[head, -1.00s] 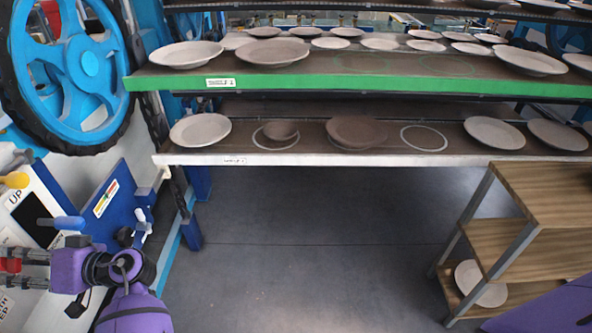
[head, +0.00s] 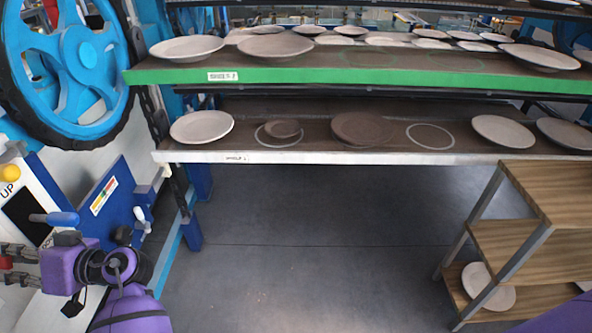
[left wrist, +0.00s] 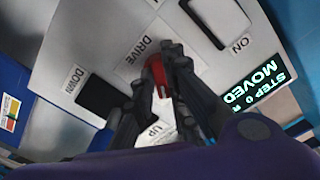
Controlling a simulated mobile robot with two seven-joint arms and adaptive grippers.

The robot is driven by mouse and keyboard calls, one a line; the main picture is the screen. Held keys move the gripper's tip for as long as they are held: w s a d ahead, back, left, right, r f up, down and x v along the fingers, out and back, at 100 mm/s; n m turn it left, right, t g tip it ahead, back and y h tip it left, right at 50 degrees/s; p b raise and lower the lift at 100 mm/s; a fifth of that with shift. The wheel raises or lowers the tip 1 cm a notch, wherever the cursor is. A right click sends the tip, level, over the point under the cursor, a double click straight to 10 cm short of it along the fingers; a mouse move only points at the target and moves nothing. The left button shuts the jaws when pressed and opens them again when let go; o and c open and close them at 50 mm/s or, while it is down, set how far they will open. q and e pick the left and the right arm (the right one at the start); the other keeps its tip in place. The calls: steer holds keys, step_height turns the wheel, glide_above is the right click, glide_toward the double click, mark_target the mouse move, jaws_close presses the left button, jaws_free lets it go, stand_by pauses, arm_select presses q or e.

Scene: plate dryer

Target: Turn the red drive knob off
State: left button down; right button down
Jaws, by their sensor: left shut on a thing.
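The red drive knob (left wrist: 158,74) sits on the white control panel (left wrist: 115,30), beside the "DRIVE" label in the left wrist view. My left gripper (left wrist: 160,82) has its dark fingers shut on the knob, one on each side, and they hide part of it. In the head view, a small red bit of the knob (head: 5,262) shows at the far left edge, and my left gripper (head: 18,264) reaches it from the right. The knob's exact turn angle is hard to tell. My right gripper is not in view.
The panel carries "UP", "DOWN" and "ON" labels, a dark "DOWN" switch (left wrist: 95,95) and a lit display (left wrist: 262,82) reading "MOVED". A blue-tipped lever (head: 62,218) stands above my wrist. A blue wheel (head: 75,65) and plate shelves (head: 350,75) are beyond.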

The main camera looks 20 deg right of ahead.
arm_select(q)
steer(key=shift+w+d+n+b, duration=0.1)
steer(key=shift+w+n+b, duration=0.05)
steer(key=shift+n+b, duration=4.8)
steer(key=shift+w+d+n+b, duration=0.15)
steer(key=shift+n+b, duration=3)
steer(key=shift+b, duration=3.45)
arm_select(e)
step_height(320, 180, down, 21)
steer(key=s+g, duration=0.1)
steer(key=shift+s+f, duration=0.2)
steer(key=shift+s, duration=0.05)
arm_select(q)
steer(key=shift+a, duration=0.1)
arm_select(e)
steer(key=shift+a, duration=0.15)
arm_select(q)
steer(key=c, duration=1.8)
jaws_free()
steer(key=shift+o, duration=0.2)
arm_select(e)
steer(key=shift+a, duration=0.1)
